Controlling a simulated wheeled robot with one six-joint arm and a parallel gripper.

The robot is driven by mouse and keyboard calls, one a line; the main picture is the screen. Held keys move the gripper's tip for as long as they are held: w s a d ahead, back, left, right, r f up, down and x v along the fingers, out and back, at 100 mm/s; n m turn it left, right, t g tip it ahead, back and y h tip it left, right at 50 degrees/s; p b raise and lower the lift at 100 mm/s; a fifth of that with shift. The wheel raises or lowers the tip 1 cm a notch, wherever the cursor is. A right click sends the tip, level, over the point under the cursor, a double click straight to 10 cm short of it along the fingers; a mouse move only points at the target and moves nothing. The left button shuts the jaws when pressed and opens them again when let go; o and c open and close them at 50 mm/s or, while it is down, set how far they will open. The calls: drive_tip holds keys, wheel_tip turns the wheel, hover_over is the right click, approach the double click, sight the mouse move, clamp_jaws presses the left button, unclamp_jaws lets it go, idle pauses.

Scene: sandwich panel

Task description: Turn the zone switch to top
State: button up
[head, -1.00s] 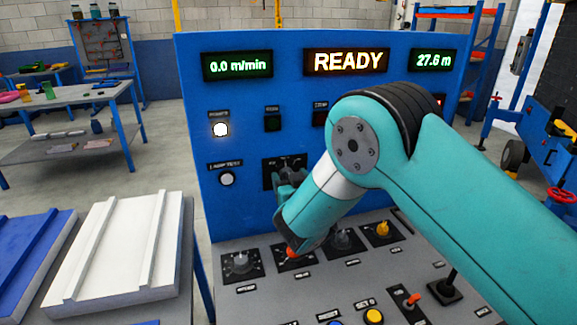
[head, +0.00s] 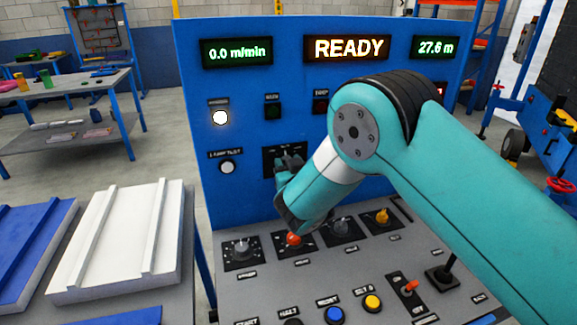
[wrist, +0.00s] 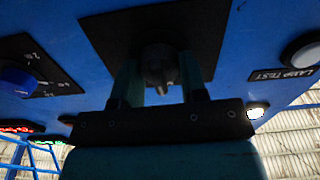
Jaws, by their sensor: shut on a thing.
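My gripper (head: 289,163) is at this plate and hides most of the knob in the head view. In the wrist view my gripper (wrist: 160,72) has its two fingers on either side of the knob, shut on it. The knob's exact pointing direction is hard to tell.
The lamp test button (head: 227,168) and a lit white lamp (head: 220,117) are left of the plate. A blue knob (wrist: 18,80) shows in the wrist view.

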drive_tip(key=n+b, duration=0.1)
drive_tip(key=n, duration=0.3)
drive_tip(key=shift+b, duration=0.4)
drive_tip(key=shift+a+n+b, duration=0.1)
drive_tip(key=shift+n+b, duration=0.2)
drive_tip(key=shift+n, duration=2)
drive_tip(key=o, duration=0.9)
drive_tip(key=shift+s, duration=0.1)
